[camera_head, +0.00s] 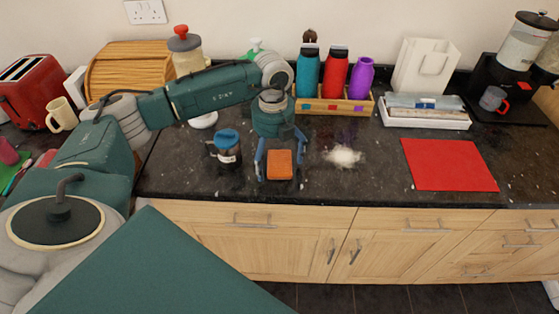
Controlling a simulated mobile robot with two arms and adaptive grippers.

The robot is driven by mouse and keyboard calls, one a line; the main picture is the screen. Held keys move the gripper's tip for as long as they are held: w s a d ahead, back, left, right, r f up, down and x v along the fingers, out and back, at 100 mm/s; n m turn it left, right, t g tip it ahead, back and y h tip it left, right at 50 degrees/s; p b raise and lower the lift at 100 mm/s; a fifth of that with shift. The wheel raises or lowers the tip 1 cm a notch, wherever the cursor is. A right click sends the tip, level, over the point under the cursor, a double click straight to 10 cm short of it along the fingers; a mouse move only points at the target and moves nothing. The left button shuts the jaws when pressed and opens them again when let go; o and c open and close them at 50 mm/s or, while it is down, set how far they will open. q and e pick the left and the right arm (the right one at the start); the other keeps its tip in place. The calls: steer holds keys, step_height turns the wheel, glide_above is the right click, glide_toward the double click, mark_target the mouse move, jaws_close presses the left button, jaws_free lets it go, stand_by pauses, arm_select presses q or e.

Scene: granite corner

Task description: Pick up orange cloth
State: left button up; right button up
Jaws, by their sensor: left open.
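The orange cloth (280,164) is a small folded block at the front of the dark granite worktop (380,150). My left gripper (279,174) points down over it, with its blue fingers apart, one on each side of the cloth. Whether the fingers touch the cloth cannot be told. The cloth's far edge is close under the gripper's body. My right gripper is not in view.
A white powdery pile (343,156) lies to the right, then a red mat (449,164). A wooden rack (335,105) with bottles stands behind. The worktop's front edge is close.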

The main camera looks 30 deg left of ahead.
arm_select(q)
steer(key=c, duration=1.3)
steer(key=shift+o, duration=0.2)
step_height(320, 180, up, 14)
steer(key=f+b, duration=0.1)
steer(key=b, duration=0.2)
step_height(320, 180, up, 7)
steer(key=p, duration=0.1)
glide_above(275, 161)
steer(key=shift+s, duration=0.1)
steer(key=shift+o, duration=1.2)
steer(key=shift+c, duration=0.5)
